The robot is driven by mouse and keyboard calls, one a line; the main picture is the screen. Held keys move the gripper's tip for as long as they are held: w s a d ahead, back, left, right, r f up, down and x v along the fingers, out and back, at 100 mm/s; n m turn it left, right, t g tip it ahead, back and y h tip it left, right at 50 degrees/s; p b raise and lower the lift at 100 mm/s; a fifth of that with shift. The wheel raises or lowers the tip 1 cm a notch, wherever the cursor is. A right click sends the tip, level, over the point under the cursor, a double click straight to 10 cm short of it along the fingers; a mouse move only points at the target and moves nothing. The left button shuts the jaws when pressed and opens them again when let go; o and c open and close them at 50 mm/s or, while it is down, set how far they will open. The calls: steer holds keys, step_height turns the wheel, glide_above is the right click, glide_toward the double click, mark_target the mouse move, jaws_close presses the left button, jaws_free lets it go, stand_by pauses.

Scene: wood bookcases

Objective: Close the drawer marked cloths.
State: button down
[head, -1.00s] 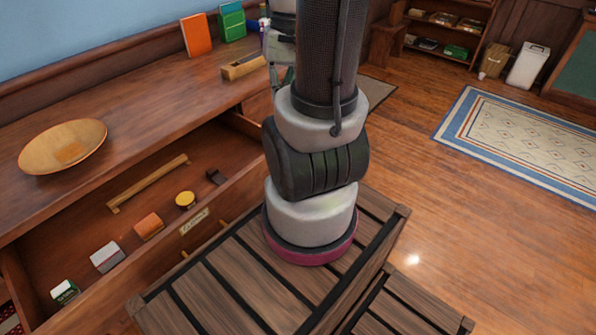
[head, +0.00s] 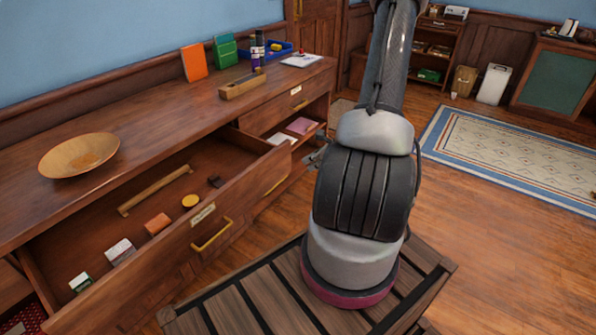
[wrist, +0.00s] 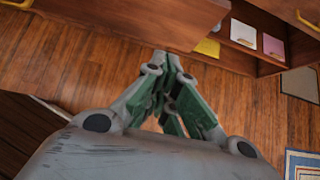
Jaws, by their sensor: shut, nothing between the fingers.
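A large wide drawer (head: 155,255) of the wooden cabinet stands pulled far out. Its front has a brass handle (head: 211,234) and a small label (head: 203,214) too small to read surely. Inside lie a wooden bar, an orange block, a yellow round thing and small boxes. A second, smaller open drawer or compartment (head: 310,130) lies farther right and holds pink and pale flat items. My gripper (wrist: 172,62) is shut and empty, over the floor in front of the cabinet, apart from the drawer fronts. In the head view my arm mostly hides it.
The cabinet top (head: 150,120) bears a wooden bowl (head: 79,155), an orange book (head: 194,62), a green box (head: 225,50), a wooden block (head: 242,86) and a blue tray (head: 268,48). Floor (head: 470,240) to the right is clear, with a patterned rug (head: 520,155).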

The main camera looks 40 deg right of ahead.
glide_toward(278, 171)
step_height(278, 171, down, 3)
steer(key=s, duration=0.1)
steer(key=shift+w+a, duration=0.2)
steer(key=shift+w, duration=0.45)
steer(key=shift+w+a, duration=0.25)
steer(key=shift+w, duration=0.4)
steer(key=shift+w+a, duration=0.2)
steer(key=shift+w, duration=0.45)
